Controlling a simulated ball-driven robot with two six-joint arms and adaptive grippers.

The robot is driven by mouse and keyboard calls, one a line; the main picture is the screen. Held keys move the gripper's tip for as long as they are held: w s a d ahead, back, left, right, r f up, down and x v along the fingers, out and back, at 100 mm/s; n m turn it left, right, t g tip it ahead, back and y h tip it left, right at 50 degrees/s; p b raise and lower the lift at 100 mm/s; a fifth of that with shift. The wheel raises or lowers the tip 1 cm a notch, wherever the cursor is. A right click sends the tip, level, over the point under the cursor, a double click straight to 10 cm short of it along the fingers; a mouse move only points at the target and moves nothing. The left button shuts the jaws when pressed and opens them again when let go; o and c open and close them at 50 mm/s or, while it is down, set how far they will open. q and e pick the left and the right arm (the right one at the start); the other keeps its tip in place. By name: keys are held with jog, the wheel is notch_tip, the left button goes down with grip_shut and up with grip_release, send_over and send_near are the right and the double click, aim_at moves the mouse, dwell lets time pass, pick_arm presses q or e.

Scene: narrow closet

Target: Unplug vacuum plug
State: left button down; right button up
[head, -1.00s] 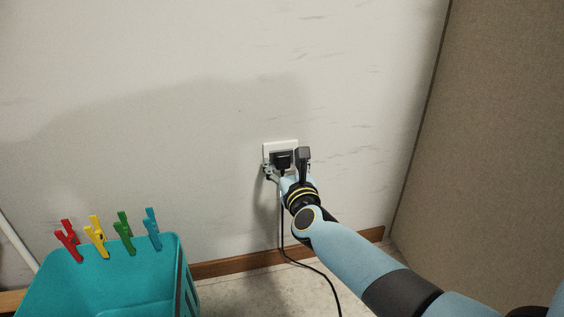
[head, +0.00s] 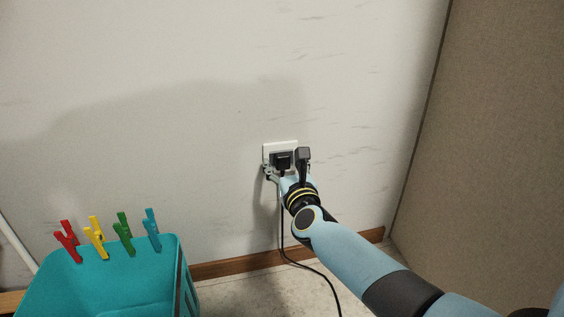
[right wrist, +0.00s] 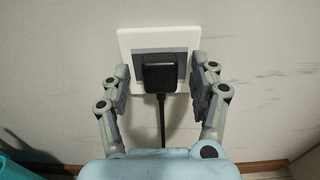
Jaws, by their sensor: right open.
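The black vacuum plug (head: 283,160) sits in the white wall outlet (head: 267,149), and its black cord (head: 283,225) hangs down to the floor. In the right wrist view the plug (right wrist: 159,74) is in the middle of the outlet plate (right wrist: 128,42). My right gripper (right wrist: 163,80) is open, with one finger on each side of the plug and a visible gap to it on both sides. In the head view my right gripper (head: 284,170) is at the outlet and partly hidden by its own wrist. My left gripper is not in view.
A teal basket (head: 165,247) with red, yellow, green and blue clothespins on its rim stands at the lower left. A brown panel (head: 490,130) closes off the right side. A wooden baseboard (head: 235,263) runs along the wall's foot.

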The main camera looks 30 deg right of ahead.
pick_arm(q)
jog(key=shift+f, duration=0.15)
pick_arm(e)
jog(key=shift+c, duration=0.3)
grip_shut()
dwell(0.3)
jog(key=shift+s, duration=0.1)
jog(key=shift+v, duration=1.35)
pick_arm(q)
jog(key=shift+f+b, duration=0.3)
jog(key=shift+b, duration=0.05)
pick_arm(e)
jog(key=shift+v, duration=1.55)
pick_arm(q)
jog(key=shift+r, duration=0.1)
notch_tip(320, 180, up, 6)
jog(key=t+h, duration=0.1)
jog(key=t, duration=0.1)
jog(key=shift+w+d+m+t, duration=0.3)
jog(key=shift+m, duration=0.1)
